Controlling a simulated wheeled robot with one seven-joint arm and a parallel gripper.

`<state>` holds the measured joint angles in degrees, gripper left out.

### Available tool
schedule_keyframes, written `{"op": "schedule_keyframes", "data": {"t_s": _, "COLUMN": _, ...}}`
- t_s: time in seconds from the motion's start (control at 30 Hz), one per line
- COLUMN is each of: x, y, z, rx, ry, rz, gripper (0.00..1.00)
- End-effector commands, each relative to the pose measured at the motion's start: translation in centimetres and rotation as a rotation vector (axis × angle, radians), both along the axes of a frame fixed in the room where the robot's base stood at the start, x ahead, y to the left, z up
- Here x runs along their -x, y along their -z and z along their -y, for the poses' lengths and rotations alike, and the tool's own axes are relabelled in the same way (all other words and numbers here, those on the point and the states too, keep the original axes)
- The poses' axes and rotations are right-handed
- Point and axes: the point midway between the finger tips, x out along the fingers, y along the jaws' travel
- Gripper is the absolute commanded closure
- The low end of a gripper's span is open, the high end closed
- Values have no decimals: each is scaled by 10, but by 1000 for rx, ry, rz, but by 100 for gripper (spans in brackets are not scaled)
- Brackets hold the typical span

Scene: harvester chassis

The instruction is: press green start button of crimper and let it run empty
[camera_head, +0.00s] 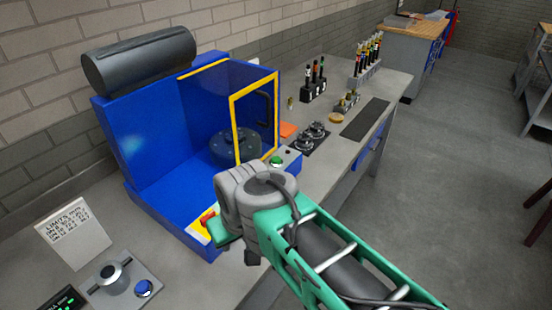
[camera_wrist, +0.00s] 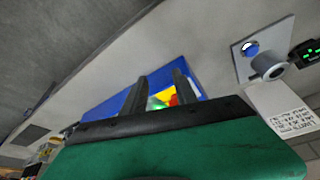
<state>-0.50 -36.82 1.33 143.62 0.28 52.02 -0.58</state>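The crimper (camera_head: 150,150) is a blue machine with a dark cylinder on top and a yellow-framed clear door. A green button (camera_head: 277,160) sits on its right front corner, beyond my wrist. A red button (camera_head: 208,216) on a yellow plate is at its lower front. In the wrist view, my gripper (camera_wrist: 160,76) has two dark fingers apart with nothing between them. Behind them show the blue machine edge (camera_wrist: 105,110) and a yellow, red and green patch (camera_wrist: 164,98), partly hidden. In the head view, my wrist covers most of the gripper, so contact cannot be told.
A control box with knob and blue button (camera_head: 122,285) and a limits card (camera_head: 75,232) stand at left on the bench. Black gauges (camera_head: 310,137), tool racks (camera_head: 315,88) and a dark mat (camera_head: 365,118) lie to the right.

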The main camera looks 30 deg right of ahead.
Motion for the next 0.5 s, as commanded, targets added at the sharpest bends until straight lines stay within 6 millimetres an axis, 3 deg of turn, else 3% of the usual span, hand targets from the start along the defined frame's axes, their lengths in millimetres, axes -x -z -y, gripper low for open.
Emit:
{"op": "schedule_keyframes", "data": {"t_s": 0.4, "x": 0, "y": 0, "z": 0, "rx": 0, "ry": 0, "rz": 0, "gripper": 100}}
{"op": "schedule_keyframes", "data": {"t_s": 0.5, "x": 0, "y": 0, "z": 0, "rx": 0, "ry": 0, "rz": 0, "gripper": 100}}
